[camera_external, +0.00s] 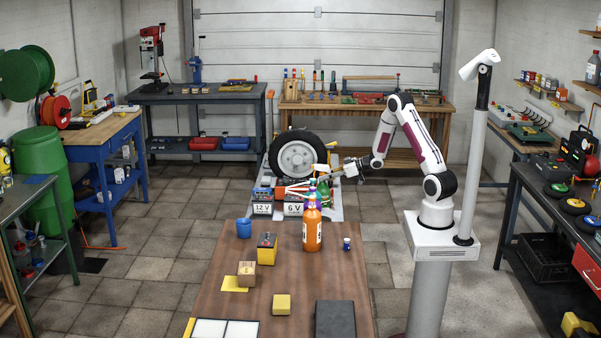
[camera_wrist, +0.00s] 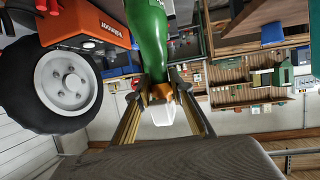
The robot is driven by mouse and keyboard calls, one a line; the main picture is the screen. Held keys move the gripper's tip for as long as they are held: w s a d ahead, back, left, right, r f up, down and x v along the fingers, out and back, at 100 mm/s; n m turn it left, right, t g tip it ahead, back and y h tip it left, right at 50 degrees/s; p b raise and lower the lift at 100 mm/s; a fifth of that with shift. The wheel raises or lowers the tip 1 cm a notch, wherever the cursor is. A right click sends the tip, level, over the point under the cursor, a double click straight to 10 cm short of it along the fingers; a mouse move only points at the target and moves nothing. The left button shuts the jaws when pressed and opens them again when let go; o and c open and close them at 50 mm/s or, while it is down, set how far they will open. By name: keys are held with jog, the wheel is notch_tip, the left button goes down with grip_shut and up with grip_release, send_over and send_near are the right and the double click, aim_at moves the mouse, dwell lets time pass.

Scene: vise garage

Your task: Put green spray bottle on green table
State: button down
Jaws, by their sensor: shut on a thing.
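The green spray bottle (camera_external: 321,190) is in my gripper (camera_external: 338,172), above the far end of the wooden table, with its white and orange spray head (camera_external: 320,169) at the top. In the wrist view the green bottle body (camera_wrist: 148,35) runs up out of the picture. Its orange collar and white nozzle (camera_wrist: 162,113) sit between my gripper's fingers (camera_wrist: 162,90), which are shut on it. In the external view the orange bottle partly hides the green bottle's lower part. A grey-green table (camera_external: 22,192) stands at the left edge.
An orange bottle (camera_external: 312,230) stands on the wooden table (camera_external: 225,275), with a blue cup (camera_external: 243,228), small boxes and a black case (camera_external: 335,319). Behind are a wheel (camera_external: 298,157) and battery units (camera_external: 262,209). A green barrel (camera_external: 42,165) and blue workbench (camera_external: 100,137) are left. Floor between is clear.

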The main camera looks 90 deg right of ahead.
aim_at(325, 184)
jog(key=shift+f, duration=2.15)
jog(key=c, duration=1.8)
grip_release()
jog(key=shift+s, duration=0.15)
jog(key=v, duration=1.1)
jog(key=shift+s+a+r, duration=0.1)
jog(key=shift+s+r, duration=0.15)
jog(key=shift+s, duration=0.05)
